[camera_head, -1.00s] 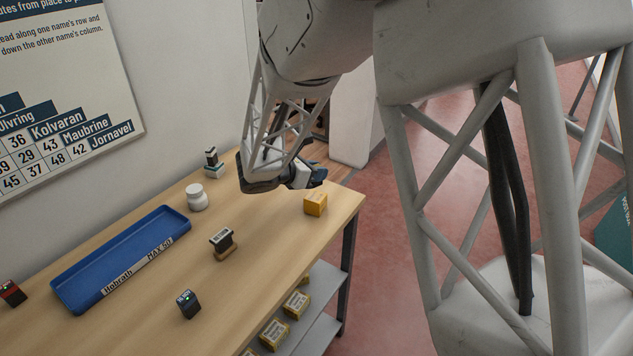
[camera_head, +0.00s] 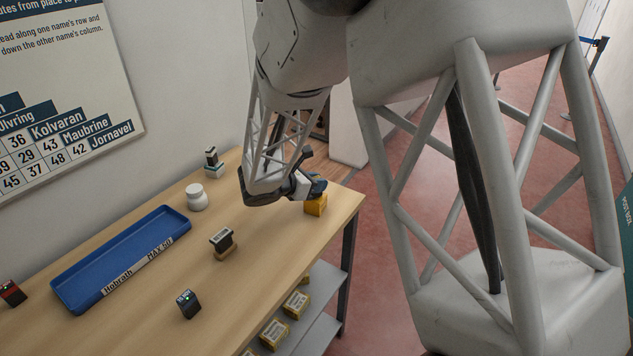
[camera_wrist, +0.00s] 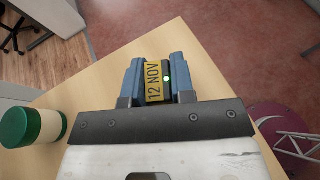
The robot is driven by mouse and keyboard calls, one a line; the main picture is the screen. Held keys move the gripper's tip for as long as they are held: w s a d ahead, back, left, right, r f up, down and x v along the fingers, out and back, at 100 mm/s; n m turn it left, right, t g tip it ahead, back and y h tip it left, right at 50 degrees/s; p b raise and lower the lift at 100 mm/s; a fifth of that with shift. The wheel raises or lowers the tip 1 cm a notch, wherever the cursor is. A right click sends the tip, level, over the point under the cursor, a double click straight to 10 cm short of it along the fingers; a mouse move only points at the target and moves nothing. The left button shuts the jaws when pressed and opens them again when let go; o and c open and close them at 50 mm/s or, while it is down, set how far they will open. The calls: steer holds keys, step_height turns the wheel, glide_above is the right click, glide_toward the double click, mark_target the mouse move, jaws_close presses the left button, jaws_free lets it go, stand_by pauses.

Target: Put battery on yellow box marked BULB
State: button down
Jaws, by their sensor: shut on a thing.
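My gripper (camera_head: 316,187) is over the yellow box (camera_head: 316,207) near the right end of the counter and covers its top from the head camera.
On the counter (camera_head: 270,262) stand a blue tray (camera_head: 85,283), a white jar (camera_head: 197,197), a stamp-like item (camera_head: 222,243), a dark device with a green light (camera_head: 188,304) and a red-and-black one (camera_head: 12,293). Small boxes (camera_head: 274,333) lie on the shelf below.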

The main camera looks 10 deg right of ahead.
steer(key=c, duration=1)
jaws_free()
steer(key=shift+o, duration=0.2)
steer(key=shift+r, duration=0.15)
steer(key=shift+s+a+r, duration=0.25)
steer(key=shift+a+r, duration=0.05)
steer(key=shift+a, duration=0.3)
steer(key=v, duration=1)
steer(key=shift+a, duration=0.25)
steer(key=shift+s, duration=0.1)
